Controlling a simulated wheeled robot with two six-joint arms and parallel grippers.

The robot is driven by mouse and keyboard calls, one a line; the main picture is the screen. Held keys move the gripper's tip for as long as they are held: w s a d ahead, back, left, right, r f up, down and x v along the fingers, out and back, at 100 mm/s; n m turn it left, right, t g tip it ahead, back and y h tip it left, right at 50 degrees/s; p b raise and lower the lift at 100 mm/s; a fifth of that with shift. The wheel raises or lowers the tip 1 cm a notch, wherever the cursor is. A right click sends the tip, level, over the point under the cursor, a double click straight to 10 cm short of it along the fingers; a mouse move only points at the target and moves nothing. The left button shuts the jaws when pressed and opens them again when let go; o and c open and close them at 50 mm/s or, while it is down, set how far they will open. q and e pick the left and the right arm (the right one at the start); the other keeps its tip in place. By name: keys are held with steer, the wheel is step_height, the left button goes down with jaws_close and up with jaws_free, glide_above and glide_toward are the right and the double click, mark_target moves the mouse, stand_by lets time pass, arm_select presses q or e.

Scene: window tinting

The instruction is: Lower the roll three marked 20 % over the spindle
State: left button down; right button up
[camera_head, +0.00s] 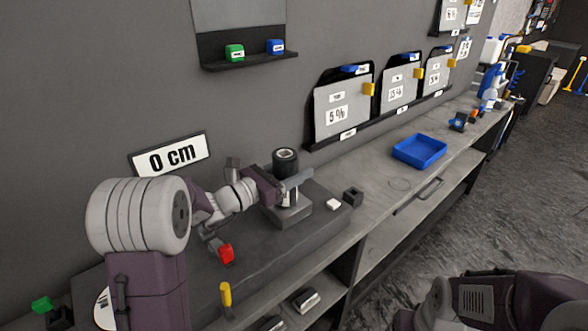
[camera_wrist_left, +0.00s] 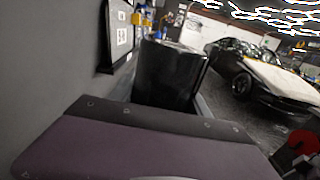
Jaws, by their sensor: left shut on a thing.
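A dark upright roll (camera_head: 286,161) with a ring-shaped top stands over a grey block (camera_head: 291,213) on the bench. My left gripper (camera_head: 292,182) is shut on it from the left, with a finger along its side. A pale cylindrical part shows just below the finger, above the block. I cannot tell whether it is the roll's lower end or the spindle, nor how far the roll sits over the spindle. The left wrist view shows the dark roll (camera_wrist_left: 168,75) upright beyond the gripper body. The roll's 20 % mark is not visible. My right gripper is out of view.
A 0 cm sign (camera_head: 170,156) is on the wall behind.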

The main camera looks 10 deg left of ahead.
arm_select(q)
steer(key=shift+c, duration=2.2)
jaws_free()
steer(key=v, duration=0.9)
steer(key=shift+s, duration=0.1)
